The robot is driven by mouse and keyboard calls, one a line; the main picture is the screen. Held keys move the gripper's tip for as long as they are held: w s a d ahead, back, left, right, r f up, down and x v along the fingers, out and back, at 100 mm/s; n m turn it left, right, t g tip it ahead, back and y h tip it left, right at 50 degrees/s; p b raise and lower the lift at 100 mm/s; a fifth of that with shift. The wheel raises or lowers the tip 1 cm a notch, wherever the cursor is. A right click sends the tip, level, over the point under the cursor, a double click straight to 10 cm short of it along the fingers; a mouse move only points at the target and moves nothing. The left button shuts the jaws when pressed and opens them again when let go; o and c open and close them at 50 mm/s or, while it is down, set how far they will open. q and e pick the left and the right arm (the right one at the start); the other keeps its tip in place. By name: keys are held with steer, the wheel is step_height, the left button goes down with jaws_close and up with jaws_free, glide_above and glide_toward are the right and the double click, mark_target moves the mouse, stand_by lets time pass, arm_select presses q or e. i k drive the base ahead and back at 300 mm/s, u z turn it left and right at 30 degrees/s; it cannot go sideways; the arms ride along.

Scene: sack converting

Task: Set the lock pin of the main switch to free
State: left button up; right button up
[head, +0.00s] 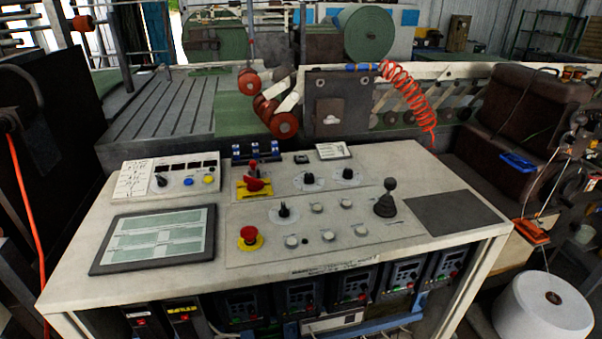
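The control desk (80,275) stands in front of me. A red rotary handle on a yellow plate, which looks like the main switch (256,185), sits left of centre on the upper panel. A small upright red piece (253,166) stands just behind the handle. It may be the lock pin, but it is too small to tell its setting. Neither of my grippers is in view.
A red mushroom button (248,234) on a yellow ring is nearer me. A black joystick (387,198) stands at the right, and a flat screen (155,240) lies at the left. Small knobs and buttons fill the middle. The dark pad (455,213) is clear.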

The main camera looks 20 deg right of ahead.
mark_target(253, 163)
steer(key=u, duration=1.6)
steer(key=k, duration=1)
steer(key=z, duration=0.85)
